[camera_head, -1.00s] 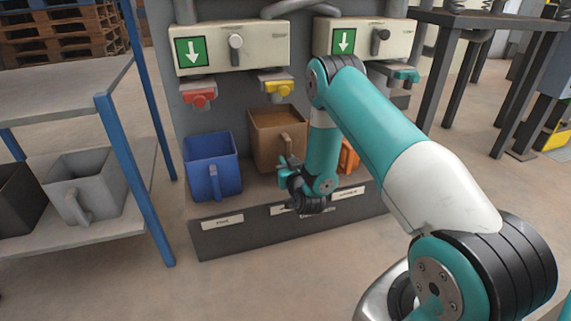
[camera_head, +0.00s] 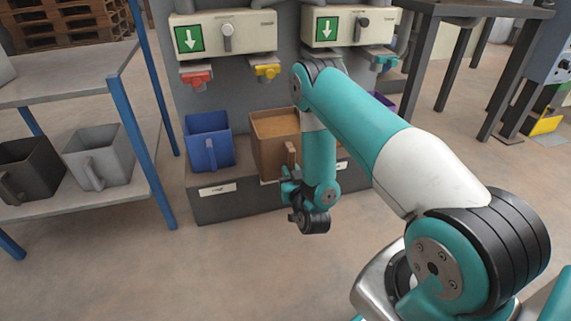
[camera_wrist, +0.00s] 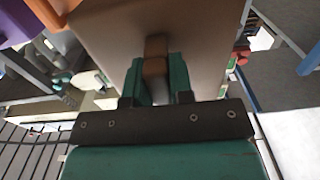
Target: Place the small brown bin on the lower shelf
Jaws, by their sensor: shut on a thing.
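The brown bin (camera_head: 262,152) is in front of the filler in the head view, with tan-brown contents inside. It overlaps the front edge of the ledge, and I cannot tell if it still touches it. My gripper (camera_head: 290,178) is at the bin's handle. In the wrist view, my gripper (camera_wrist: 157,82) is shut on the handle (camera_wrist: 156,52), with the bin's brown wall (camera_wrist: 205,50) behind it. The lower shelf (camera_head: 122,192) of the blue-posted rack is on the left. My arm hides the bin's right side.
A blue bin (camera_head: 208,145) stands on the filler ledge (camera_head: 212,205), left of the brown bin. A black bin (camera_head: 30,167) and a grey bin (camera_head: 100,155) occupy the lower shelf. A blue post (camera_head: 143,150) stands at the rack's front corner. The floor (camera_head: 200,270) in front is clear.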

